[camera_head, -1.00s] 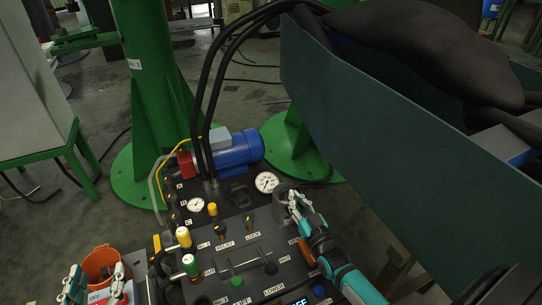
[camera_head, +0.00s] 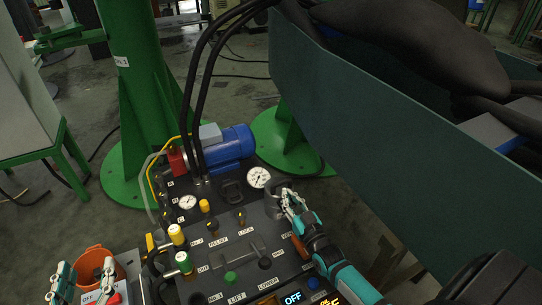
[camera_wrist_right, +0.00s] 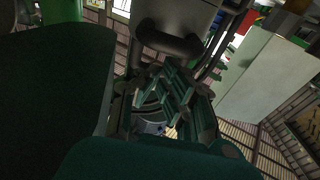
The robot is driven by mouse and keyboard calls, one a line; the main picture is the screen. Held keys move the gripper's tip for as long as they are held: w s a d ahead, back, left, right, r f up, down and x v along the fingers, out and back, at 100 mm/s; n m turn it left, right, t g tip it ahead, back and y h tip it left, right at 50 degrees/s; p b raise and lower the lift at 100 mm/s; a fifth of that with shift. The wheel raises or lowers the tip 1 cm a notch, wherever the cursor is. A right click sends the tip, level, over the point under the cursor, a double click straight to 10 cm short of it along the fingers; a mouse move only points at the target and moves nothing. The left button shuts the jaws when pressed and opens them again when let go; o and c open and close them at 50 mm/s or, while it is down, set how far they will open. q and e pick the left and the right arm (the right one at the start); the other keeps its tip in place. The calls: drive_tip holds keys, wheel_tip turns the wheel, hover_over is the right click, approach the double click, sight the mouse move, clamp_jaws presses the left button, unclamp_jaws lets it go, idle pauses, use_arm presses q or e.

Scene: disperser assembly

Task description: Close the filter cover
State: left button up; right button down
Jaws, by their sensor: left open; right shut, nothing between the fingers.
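A small grey cylindrical housing (camera_head: 272,205), apparently the filter, stands at the right rear of the black control panel. A grey rounded top shows at its upper end, but I cannot tell whether the cover is fully down. My right gripper (camera_head: 290,200) is shut and empty, close against the housing's right side, partly hiding it. In the right wrist view its fingers (camera_wrist_right: 172,95) are below a grey body with a dark curved handle (camera_wrist_right: 168,40). Contact is unclear. My left gripper (camera_head: 83,282) is open and empty at the lower left, in front of the orange bucket.
The black panel (camera_head: 215,262) carries gauges (camera_head: 259,178), yellow and green knobs and labelled buttons. A blue motor (camera_head: 230,145) and black hoses stand behind it. An orange bucket (camera_head: 97,256) is at lower left. A large dark green panel (camera_head: 380,135) rises at right.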

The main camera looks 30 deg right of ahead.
wheel_tip(320, 180, up, 10)
idle(0.4)
drive_tip(key=shift+a+f, duration=0.1)
